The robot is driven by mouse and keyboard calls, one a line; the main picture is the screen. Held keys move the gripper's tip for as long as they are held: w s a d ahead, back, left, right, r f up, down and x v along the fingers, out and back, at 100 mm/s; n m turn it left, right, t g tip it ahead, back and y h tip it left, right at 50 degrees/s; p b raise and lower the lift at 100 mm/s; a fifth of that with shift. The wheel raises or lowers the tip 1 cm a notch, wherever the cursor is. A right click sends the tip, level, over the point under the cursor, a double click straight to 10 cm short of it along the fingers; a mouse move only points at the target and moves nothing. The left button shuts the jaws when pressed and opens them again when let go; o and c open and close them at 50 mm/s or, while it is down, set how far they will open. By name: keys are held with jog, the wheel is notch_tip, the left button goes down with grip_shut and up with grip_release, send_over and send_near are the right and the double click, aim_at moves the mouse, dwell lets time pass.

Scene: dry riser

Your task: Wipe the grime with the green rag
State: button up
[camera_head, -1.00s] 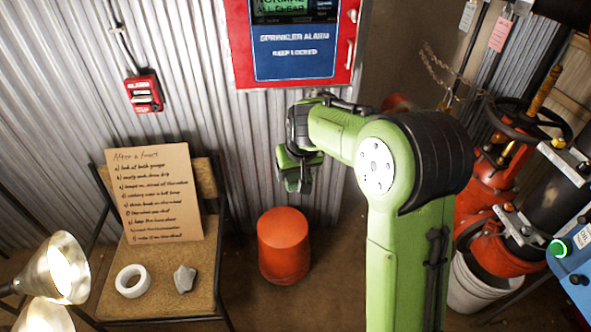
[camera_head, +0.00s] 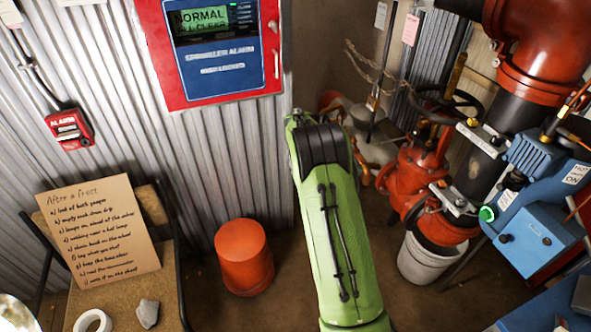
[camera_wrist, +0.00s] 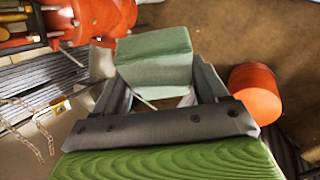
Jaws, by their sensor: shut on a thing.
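In the wrist view my gripper (camera_wrist: 160,82) is shut on the green rag (camera_wrist: 154,57), a pale green, block-shaped folded cloth between the two grey fingers. The rag is held in the air, with brown floor and red pipework beyond it. In the head view my green arm reaches away from me and hides the gripper and the rag. I cannot make out any grime in either view.
An orange bucket (camera_head: 244,258) stands on the floor left of my arm. A chair with a cardboard note (camera_head: 100,232) is further left. Red valves (camera_head: 421,170), a white bucket (camera_head: 428,258) and a blue pump unit (camera_head: 545,190) crowd the right. The red alarm panel (camera_head: 220,50) hangs behind.

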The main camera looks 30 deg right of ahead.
jog(key=s+d+n+h+p, duration=0.1)
jog(key=s+d+n+h, duration=0.35)
jog(key=s+d, duration=0.6)
jog(key=n+t+h+p, duration=0.2)
jog(key=h+p, duration=0.1)
jog(key=h, duration=0.1)
send_near(475, 172)
jog(key=w+d+f, duration=0.1)
jog(key=w+d, duration=0.3)
jog(key=shift+w+d+f, duration=0.2)
jog(key=shift+d+f, duration=0.1)
jog(key=shift+f, duration=0.05)
jog(key=shift+s+d+p, duration=0.15)
jog(key=shift+d+p, duration=0.15)
jog(key=shift+d, duration=0.65)
jog(key=shift+s+a+p, duration=0.2)
jog(key=shift+s, duration=0.75)
jog(key=shift+s+a+p, duration=0.15)
jog(key=shift+s+a, duration=0.05)
jog(key=shift+s, duration=0.75)
jog(key=shift+d, duration=0.15)
jog(key=shift+w, duration=0.1)
